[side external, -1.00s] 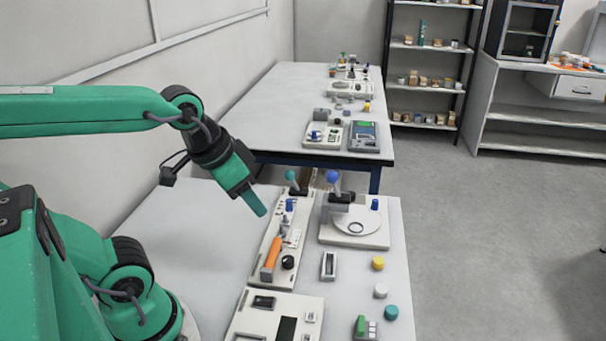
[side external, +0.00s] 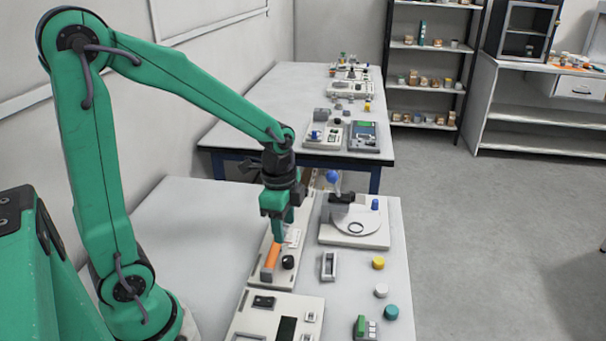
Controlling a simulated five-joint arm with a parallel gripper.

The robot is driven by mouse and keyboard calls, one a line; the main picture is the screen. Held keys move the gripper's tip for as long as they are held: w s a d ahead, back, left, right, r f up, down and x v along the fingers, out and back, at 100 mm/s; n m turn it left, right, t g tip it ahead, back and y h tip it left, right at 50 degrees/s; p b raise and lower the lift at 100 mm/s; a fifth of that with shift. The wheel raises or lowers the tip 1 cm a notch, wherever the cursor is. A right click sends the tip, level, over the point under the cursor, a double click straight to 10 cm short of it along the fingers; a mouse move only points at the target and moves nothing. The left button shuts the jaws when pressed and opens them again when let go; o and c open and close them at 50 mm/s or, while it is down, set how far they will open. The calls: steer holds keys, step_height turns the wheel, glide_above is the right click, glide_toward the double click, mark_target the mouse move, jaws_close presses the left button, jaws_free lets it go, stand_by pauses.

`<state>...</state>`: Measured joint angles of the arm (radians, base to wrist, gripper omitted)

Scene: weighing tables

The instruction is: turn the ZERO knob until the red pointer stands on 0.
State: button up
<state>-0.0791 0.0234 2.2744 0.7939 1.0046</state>
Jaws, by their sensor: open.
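My gripper (side external: 279,236) points down over the long pale panel (side external: 258,275) in the side external view, with its fingertips close above the panel's middle. Its jaws are open, and I see nothing held between them. An orange handle (side external: 271,256) lies on the panel just below the fingertips. A black knob (side external: 288,262) stands to the right of the handle, a little nearer the camera than the fingertips. I cannot read any ZERO label, so I cannot tell which knob is the ZERO knob. The red pointer and its scale cannot be made out. My gripper hides the panel's far part.
A device with a round plate and blue-ball lever (side external: 333,177) stands right of the panel. A small pale block (side external: 329,266) and yellow (side external: 378,263), white (side external: 381,291) and teal (side external: 391,312) caps lie nearby. A pale instrument board (side external: 262,318) is in front. The left tabletop is clear.

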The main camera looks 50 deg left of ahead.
mark_target(287, 258)
steer(key=shift+w+a+f+m+g, duration=0.1)
steer(key=shift+w+f+m+g, duration=0.15)
steer(key=shift+f, duration=0.3)
steer(key=shift+w+a+f+m+g, duration=0.1)
steer(key=shift+f+m, duration=0.25)
steer(key=shift+f, duration=0.2)
steer(key=shift+f, duration=0.15)
steer(key=shift+f, duration=3.75)
steer(key=c, duration=1)
steer(key=shift+m, duration=0.7)
steer(key=o, duration=1)
